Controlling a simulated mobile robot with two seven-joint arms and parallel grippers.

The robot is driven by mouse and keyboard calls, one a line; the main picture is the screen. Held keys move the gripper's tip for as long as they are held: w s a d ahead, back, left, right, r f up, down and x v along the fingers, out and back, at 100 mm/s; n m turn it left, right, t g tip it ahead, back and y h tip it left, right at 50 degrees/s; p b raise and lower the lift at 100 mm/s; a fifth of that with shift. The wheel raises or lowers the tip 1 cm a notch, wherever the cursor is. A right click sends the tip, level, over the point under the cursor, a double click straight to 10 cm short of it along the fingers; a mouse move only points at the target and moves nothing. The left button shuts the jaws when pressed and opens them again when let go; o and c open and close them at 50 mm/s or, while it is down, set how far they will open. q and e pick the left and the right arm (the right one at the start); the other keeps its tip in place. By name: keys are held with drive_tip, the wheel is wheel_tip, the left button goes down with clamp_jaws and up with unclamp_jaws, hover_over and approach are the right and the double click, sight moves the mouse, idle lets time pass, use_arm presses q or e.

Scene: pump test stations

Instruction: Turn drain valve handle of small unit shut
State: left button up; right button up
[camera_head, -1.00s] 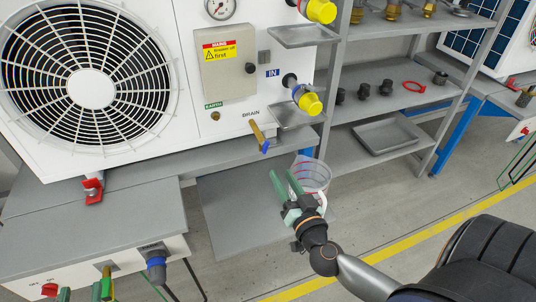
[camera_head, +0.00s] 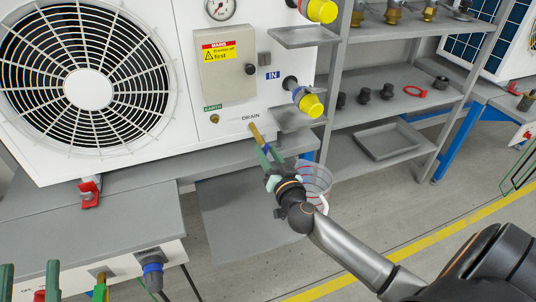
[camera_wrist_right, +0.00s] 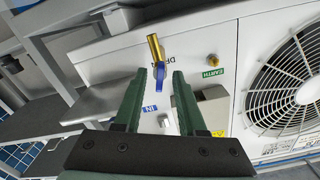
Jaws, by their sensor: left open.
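The drain valve (camera_head: 256,131), with a brass body, sits under the DRAIN label on the white fan unit (camera_head: 155,160). In the right wrist view its brass part (camera_wrist_right: 153,46) and blue handle tip (camera_wrist_right: 160,75) show. My right gripper (camera_head: 271,152) is open at the valve. In the wrist view the blue tip lies between its green fingertips (camera_wrist_right: 160,72); whether they touch it I cannot tell. In the head view the fingers largely hide the blue tip. My left gripper (camera_head: 29,272) is open at the lower left, apart from the drain valve.
A clear measuring jug (camera_head: 315,180) stands just behind my right gripper. A small grey tray (camera_head: 296,118) juts out right of the valve. A grey-topped bench (camera_head: 120,225) with a blue-collared fitting (camera_head: 153,275) stands at lower left. Shelves (camera_head: 345,140) stand to the right.

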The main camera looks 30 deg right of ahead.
clamp_jaws()
idle(0.7)
